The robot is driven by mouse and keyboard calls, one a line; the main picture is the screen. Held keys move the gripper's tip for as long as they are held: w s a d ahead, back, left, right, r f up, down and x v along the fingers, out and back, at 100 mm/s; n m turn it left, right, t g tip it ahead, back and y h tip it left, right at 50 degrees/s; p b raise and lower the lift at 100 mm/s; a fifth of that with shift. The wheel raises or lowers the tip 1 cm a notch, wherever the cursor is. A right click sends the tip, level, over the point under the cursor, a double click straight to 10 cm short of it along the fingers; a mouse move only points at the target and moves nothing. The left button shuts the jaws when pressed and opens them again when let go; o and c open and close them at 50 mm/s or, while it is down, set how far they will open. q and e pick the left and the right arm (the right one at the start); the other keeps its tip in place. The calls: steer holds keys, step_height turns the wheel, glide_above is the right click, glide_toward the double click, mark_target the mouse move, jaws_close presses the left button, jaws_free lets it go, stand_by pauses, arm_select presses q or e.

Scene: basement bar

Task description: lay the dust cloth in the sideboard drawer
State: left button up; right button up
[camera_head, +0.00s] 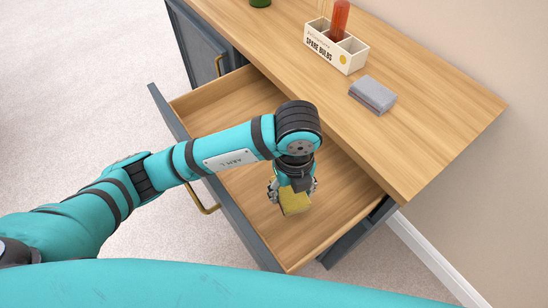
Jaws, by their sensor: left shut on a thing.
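My left gripper (291,187) reaches over the open sideboard drawer (225,107) and is shut on a yellow folded cloth, which looks like the dust cloth (295,203). The cloth is within the drawer's outline, towards its right end. I cannot tell whether it touches the drawer floor. The drawer is pulled out and otherwise looks empty, though my left arm hides its middle. My right gripper is not in view.
On the wooden sideboard top (440,120) lie a folded grey cloth (373,94) and a white box marked spare bulbs (334,48) holding a red bottle (340,18). A green thing (260,3) stands at the far edge. A cabinet door (198,50) beside the drawer is shut.

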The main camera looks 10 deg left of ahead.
arm_select(q)
steer(key=shift+s+d+f+n, duration=0.35)
steer(key=shift+d+f+n, duration=0.2)
steer(key=shift+n, duration=0.65)
steer(key=shift+w+a+f+n, duration=0.1)
steer(key=shift+w+n, duration=0.05)
steer(key=shift+n, duration=0.15)
steer(key=w+a, duration=0.3)
steer(key=w, duration=0.1)
steer(key=w+a+f, duration=0.1)
steer(key=w+a, duration=0.2)
steer(key=w, duration=0.1)
steer(key=w+a+p, duration=0.1)
steer(key=w+a, duration=0.2)
steer(key=w, duration=0.1)
steer(key=shift+a+f, duration=0.2)
steer(key=shift+a, duration=0.1)
step_height(320, 180, down, 3)
steer(key=shift+f, duration=0.25)
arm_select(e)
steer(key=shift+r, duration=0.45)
arm_select(q)
steer(key=shift+f, duration=0.15)
steer(key=o, duration=1.1)
steer(key=shift+o, duration=0.2)
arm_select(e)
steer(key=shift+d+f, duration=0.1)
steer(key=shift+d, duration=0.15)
